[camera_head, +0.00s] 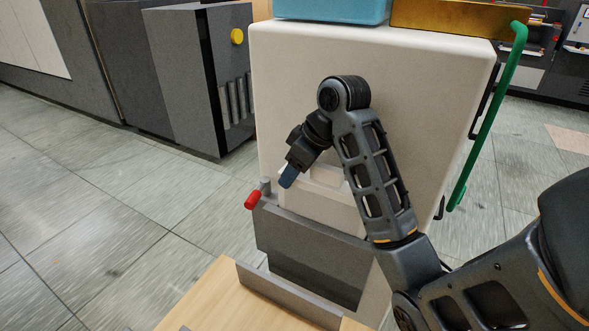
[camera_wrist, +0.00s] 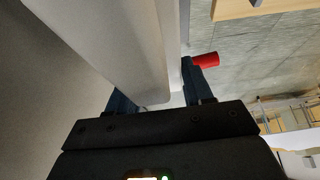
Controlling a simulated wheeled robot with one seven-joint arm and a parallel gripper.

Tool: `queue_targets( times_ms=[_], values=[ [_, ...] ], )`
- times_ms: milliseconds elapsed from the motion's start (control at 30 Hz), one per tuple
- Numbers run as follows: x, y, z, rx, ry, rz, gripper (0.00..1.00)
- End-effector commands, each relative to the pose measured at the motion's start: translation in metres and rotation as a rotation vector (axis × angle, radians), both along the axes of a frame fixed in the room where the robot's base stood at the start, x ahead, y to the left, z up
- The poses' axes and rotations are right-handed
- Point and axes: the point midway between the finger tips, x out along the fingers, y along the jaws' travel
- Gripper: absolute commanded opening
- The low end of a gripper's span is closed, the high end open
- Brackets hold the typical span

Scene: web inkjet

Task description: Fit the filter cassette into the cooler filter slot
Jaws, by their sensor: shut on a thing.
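My gripper (camera_head: 288,178) hangs in front of the pale cooler cabinet (camera_head: 300,100), with its blue fingertips pointing down and left. In the wrist view my gripper (camera_wrist: 160,90) is shut on a pale slab, which I take to be the filter cassette (camera_wrist: 125,50); it runs between the two dark blue fingers. In the head view a pale stepped block (camera_head: 320,207) shows just behind and below the fingertips; I cannot tell whether it is the cassette or part of the cooler. A grey box-like front (camera_head: 310,242) lies below it. The slot opening is not clearly seen.
A red-tipped lever (camera_head: 253,199) sticks out at the left of the grey front, close to a finger in the wrist view (camera_wrist: 206,60). A wooden surface (camera_head: 215,295) with a grey lip lies in front. A green handle (camera_head: 490,120) runs along the cabinet's right side.

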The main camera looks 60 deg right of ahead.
Motion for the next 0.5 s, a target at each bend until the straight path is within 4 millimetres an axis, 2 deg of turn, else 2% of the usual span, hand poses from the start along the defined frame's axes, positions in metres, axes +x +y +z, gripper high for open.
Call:
queue_targets(
  times_ms=[500],
  values=[
    [0.0, 0.0, -0.012, 0.0, 0.0, 0.0, 0.0]
  ],
)
